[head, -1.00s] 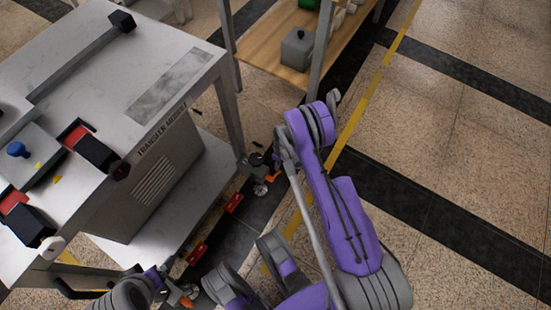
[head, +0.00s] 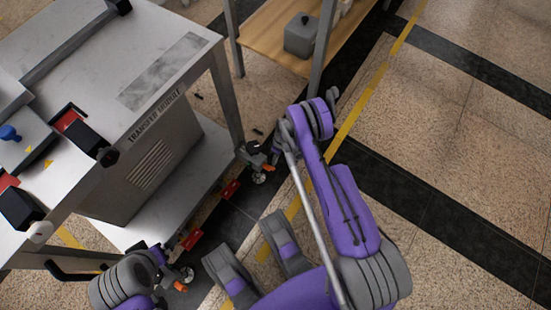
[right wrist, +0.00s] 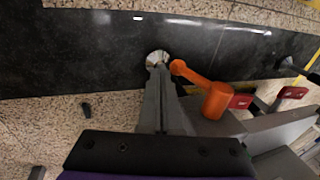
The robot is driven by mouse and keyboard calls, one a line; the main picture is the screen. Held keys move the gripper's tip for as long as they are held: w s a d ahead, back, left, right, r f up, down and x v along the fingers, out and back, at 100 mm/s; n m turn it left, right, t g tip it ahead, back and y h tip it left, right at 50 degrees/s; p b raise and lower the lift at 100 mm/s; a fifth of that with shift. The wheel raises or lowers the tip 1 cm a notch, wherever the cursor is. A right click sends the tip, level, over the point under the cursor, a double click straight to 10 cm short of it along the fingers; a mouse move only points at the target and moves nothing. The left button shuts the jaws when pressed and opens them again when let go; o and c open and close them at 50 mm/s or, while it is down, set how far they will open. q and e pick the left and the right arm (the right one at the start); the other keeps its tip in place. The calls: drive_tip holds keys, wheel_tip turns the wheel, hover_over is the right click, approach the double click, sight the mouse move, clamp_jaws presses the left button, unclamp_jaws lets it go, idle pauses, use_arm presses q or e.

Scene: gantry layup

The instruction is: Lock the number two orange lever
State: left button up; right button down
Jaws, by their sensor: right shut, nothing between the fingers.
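In the head view, an orange lever (head: 268,167) is on the caster at the transfer bridge cart's far right foot. Another orange lever (head: 181,286) is on the nearer caster. No number can be read on either. In the right wrist view, one orange lever (right wrist: 207,92) shows large, with a rounded knob end and a thick block end. My right gripper (right wrist: 157,72) is shut and empty, its fingers just left of this lever. I cannot tell whether they touch it. A shiny wheel (right wrist: 157,58) shows beyond the fingertips.
The transfer bridge cart (head: 168,73) stands at the left, with red parts (head: 192,239) along its lower edge. Open floor (head: 440,120) lies to the right.

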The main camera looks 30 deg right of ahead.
drive_tip(key=shift+r, duration=0.1)
use_arm(q)
drive_tip(key=shift+r+p, duration=0.25)
drive_tip(key=shift+p, duration=0.15)
use_arm(e)
drive_tip(key=shift+r, duration=0.7)
